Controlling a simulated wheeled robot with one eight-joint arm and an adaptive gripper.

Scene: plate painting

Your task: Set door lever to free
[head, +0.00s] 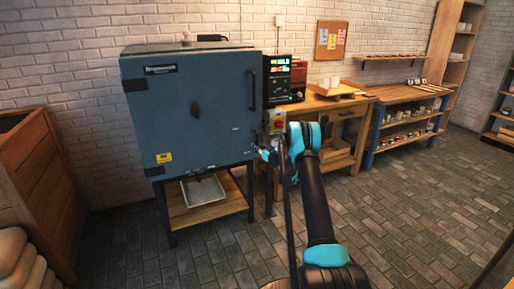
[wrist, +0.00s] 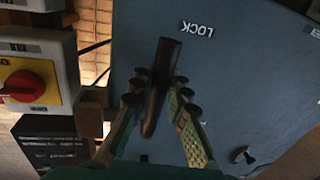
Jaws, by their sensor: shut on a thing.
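The door lever (wrist: 166,58) is a dark bar on the blue-grey kiln door (wrist: 235,80). In the wrist view it points toward the top of the picture, tilted slightly right, beside a white LOCK label (wrist: 197,30). My gripper (wrist: 158,90) is shut on the lever, with one finger on each side of it. In the head view the kiln door (head: 205,105) is closed, and my gripper (head: 265,153) is at its lower right edge. The lever cannot be made out there. Another label is cut off at the wrist view's right edge; I cannot read it.
A red switch on a yellow plate (wrist: 27,87) is close left of my gripper in the wrist view; it also shows in the head view (head: 278,122). A wooden workbench (head: 345,107) stands right of the kiln. Brick floor (head: 410,200) is clear at right.

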